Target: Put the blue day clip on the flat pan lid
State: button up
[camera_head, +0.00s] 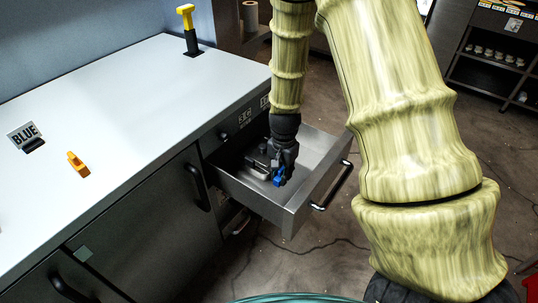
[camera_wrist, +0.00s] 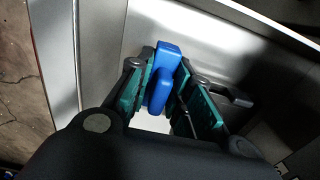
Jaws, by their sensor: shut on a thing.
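The blue day clip (camera_head: 279,176) is between the fingers of my gripper (camera_head: 277,180), inside the open drawer (camera_head: 318,182). In the wrist view the blue clip (camera_wrist: 160,75) stands between the two teal-padded fingers of my gripper (camera_wrist: 162,88), which are shut on it. The clip is over or at the drawer floor; I cannot tell whether it touches it. No flat pan lid can be made out in either view.
The drawer's metal walls surround my gripper. Shelves (camera_head: 495,55) stand at the back right.

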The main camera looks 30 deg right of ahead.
jog(key=w+d, duration=0.2)
jog(key=w, duration=0.2)
jog(key=w+d+f+p, duration=0.1)
jog(key=w+d, duration=0.1)
jog(key=w, duration=0.2)
jog(key=w+d, duration=0.2)
jog(key=w, duration=0.3)
jog(key=shift+w+d+f, duration=0.1)
jog(key=shift+d+f, duration=0.1)
jog(key=shift+f, duration=0.05)
jog(key=shift+f+p, duration=0.35)
jog(key=shift+f, duration=1.4)
jog(key=shift+f, duration=0.1)
jog(key=o, duration=0.8)
notch_tip(320, 180, up, 12)
jog(key=shift+r+b, duration=0.15)
jog(key=shift+b, duration=0.25)
